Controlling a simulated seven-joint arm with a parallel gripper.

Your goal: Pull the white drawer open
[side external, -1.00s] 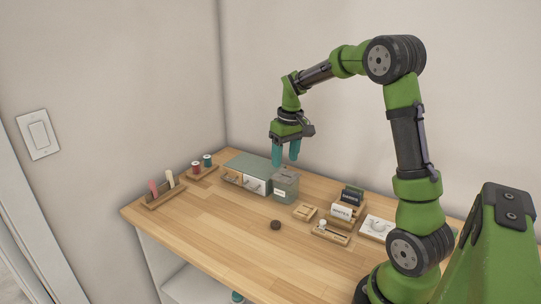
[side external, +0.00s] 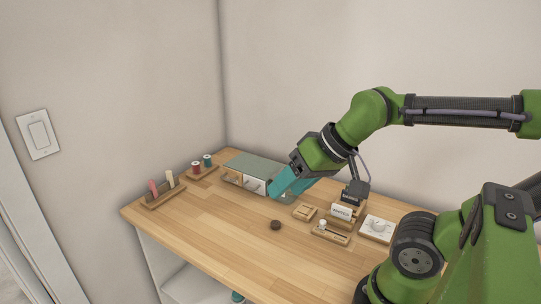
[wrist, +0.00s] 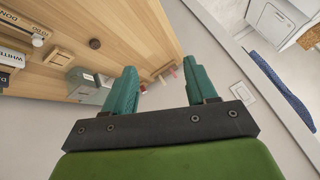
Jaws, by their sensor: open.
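A low cabinet with a grey-green top (side external: 254,166) stands at the back of the wooden table in the side external view. A wooden drawer is at its left, and the white drawer (side external: 253,184) with a small handle is to the right of that. The white drawer looks closed. My gripper (side external: 278,187) has teal fingers, is open, and reaches down and left just right of the white drawer. Contact cannot be told. In the wrist view my gripper (wrist: 163,78) is spread wide with nothing between the fingers.
Spools (side external: 207,161) and a peg rack (side external: 160,190) are left. A dark round knob (side external: 275,225) lies in front. Label holders (side external: 341,212) are right. The front left tabletop is clear.

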